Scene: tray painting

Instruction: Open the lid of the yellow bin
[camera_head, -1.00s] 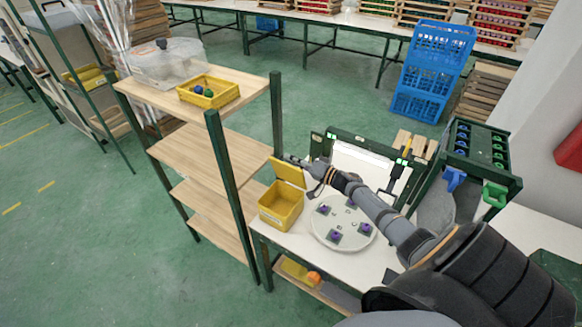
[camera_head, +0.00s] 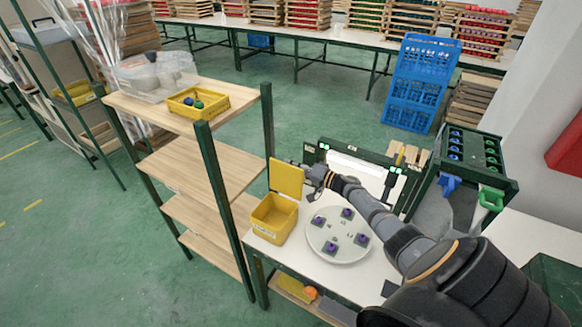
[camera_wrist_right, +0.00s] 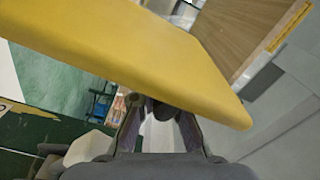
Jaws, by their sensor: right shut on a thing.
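The yellow bin (camera_head: 273,220) stands on the white worktable, at its left end by the wooden shelf. Its yellow lid (camera_head: 287,179) stands raised, about upright, at the back of the bin, and the bin's mouth is uncovered. My right gripper (camera_head: 314,177) is at the lid's right edge, shut on the lid. In the right wrist view the lid (camera_wrist_right: 130,55) fills the upper part, and the gripper (camera_wrist_right: 160,112) meets its lower edge; the fingertips are partly hidden behind it. My left gripper is not in view.
A round white tray (camera_head: 322,246) with several purple-and-grey pieces lies right of the bin. A wooden shelf (camera_head: 185,160) with green posts stands close on the left, holding a small yellow box (camera_head: 212,108). A green rack (camera_head: 470,160) stands at the right.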

